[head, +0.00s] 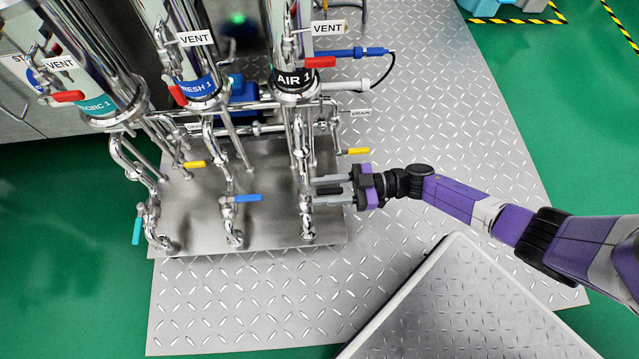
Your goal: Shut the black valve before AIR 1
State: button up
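The AIR 1 column (292,78) stands at the right of the three steel columns. Below it, a steel pipe runs down to a valve with a black lever handle (329,190), which points right, across the pipe. My gripper (322,190) reaches in from the right, with one finger above and one below the handle in the picture. The fingers look spread around the handle. Whether either finger touches it is too small to tell.
A blue valve handle (246,198) is on the middle pipe and a teal one (137,230) on the left pipe. Yellow handles (358,151) sit on drain lines. A steel base plate (200,210) lies under the pipes. Open tread-plate floor (240,300) is in front.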

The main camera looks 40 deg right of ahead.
jog(key=v, duration=0.7)
jog(key=shift+p, duration=0.3)
